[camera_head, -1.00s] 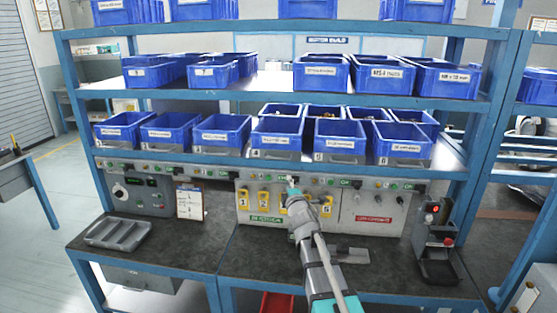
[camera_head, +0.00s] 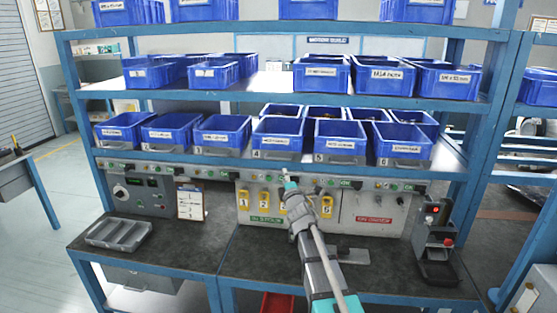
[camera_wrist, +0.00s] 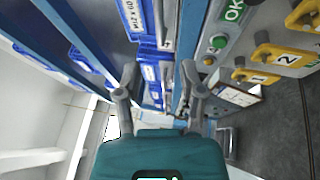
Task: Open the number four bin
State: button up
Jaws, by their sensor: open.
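The number four bin (camera_head: 276,139) is a blue bin on the middle shelf in the head view, with a white label and a small "4" at its lower front left. A grey metal handle shows low on its front. It sits level in the row with its neighbours. My gripper (camera_head: 288,181) is just below this bin, in front of the shelf edge and apart from the bin. In the wrist view my gripper (camera_wrist: 158,88) is open and empty, its two fingers spread. Blue bins (camera_wrist: 150,72) show beyond the fingers; I cannot tell which is number four.
Number three bin (camera_head: 221,134) and number five bin (camera_head: 340,141) flank it closely. Below are the shelf's blue front edge (camera_head: 180,160) and a panel with yellow numbered tags (camera_head: 264,201). A grey tray (camera_head: 118,234) lies on the dark bench. A red-buttoned fixture (camera_head: 436,243) stands right.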

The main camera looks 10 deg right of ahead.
aim_at(278, 159)
jog(key=p+x, duration=0.2)
jog(key=x, duration=0.9)
jog(key=shift+w, duration=0.25)
grip_shut()
jog(key=shift+d, duration=0.15)
jog(key=shift+s, duration=0.2)
